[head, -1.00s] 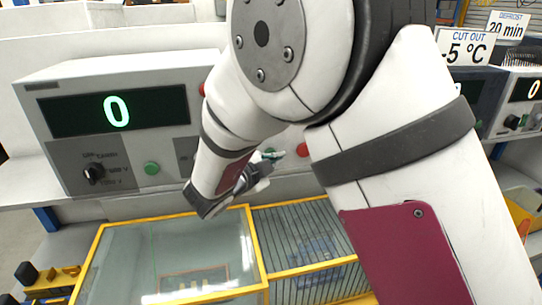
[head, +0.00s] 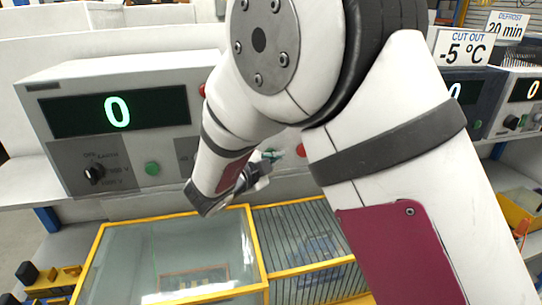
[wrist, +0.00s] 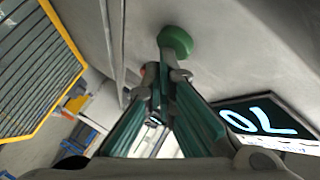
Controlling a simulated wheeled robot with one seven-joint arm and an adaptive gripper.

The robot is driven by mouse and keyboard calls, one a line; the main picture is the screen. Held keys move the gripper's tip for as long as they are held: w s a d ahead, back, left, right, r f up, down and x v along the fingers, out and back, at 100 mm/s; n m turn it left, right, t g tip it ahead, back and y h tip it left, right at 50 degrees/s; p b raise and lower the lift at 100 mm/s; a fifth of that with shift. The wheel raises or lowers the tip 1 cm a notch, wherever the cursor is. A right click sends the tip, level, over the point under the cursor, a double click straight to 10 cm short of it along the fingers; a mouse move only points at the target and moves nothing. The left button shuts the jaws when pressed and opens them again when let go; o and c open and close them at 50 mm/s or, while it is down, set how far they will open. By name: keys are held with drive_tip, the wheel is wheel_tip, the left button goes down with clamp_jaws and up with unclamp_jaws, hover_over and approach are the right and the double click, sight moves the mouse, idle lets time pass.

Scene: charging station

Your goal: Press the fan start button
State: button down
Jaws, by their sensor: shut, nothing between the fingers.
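A green round button (wrist: 175,41) stands out from a grey panel in the wrist view, just beyond my gripper's fingertips (wrist: 163,78). I cannot tell whether they touch it. My gripper is shut and empty, with teal finger pads. In the head view my gripper (head: 272,156) reaches the panel front behind my arm, beside a red button (head: 301,150). Another green button (head: 152,168) sits on the left panel (head: 110,75). My arm hides the panel's middle. No fan label is readable.
The left panel has a display (head: 118,110) reading 0 and a black knob (head: 95,172). Yellow-framed glass lids (head: 170,262) lie below the panels. Signs (head: 466,48) and more display units stand at right. A lit display (wrist: 262,122) is close beside my fingers.

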drive_tip(key=shift+s+d+p, duration=0.25)
drive_tip(key=shift+s+p, duration=0.3)
drive_tip(key=shift+s, duration=0.2)
drive_tip(key=s+p, duration=0.1)
drive_tip(key=s, duration=0.1)
drive_tip(key=s+d+p, duration=0.1)
drive_tip(key=s+p, duration=0.1)
drive_tip(key=shift+s+d, duration=0.2)
drive_tip(key=shift+s, duration=0.2)
idle(0.4)
